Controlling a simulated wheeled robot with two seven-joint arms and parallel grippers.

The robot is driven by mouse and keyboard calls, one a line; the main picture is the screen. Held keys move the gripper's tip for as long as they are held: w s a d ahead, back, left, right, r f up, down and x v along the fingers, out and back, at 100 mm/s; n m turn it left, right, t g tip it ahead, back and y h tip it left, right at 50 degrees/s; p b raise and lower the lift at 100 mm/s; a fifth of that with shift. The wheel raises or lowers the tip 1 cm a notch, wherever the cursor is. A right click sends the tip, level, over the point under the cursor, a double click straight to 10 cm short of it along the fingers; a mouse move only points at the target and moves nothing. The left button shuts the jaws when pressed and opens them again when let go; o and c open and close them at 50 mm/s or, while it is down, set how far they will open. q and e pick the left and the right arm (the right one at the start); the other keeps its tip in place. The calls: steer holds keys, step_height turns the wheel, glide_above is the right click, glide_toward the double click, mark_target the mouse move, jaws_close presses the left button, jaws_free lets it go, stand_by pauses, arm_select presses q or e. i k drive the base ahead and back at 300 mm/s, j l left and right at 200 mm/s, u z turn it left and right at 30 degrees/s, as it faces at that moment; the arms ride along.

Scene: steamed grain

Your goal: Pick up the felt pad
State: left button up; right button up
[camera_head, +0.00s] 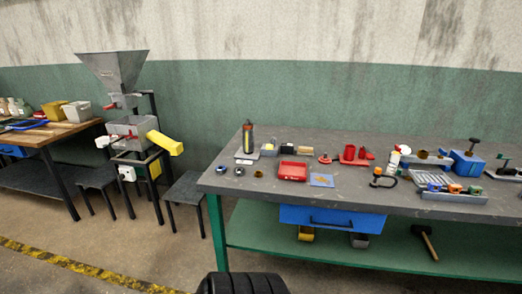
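A flat blue square (313,184) with a small orange mark lies on the grey workbench top, near its front edge and right of a red tray (292,172). It may be the felt pad, but it is too small to tell its material. No other item is clearly a felt pad at this size. Neither of my grippers shows in the head view.
The grey workbench (240,187) carries a dark bottle (248,138), red parts (354,154), a C-clamp (383,178) and a blue vise (466,163). A blue drawer (332,218) hangs below. A hopper machine (118,72) and stool (186,190) stand left. Floor is open in front.

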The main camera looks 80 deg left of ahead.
mark_target(302, 151)
steer(key=u, duration=2.15)
steer(key=z, duration=0.2)
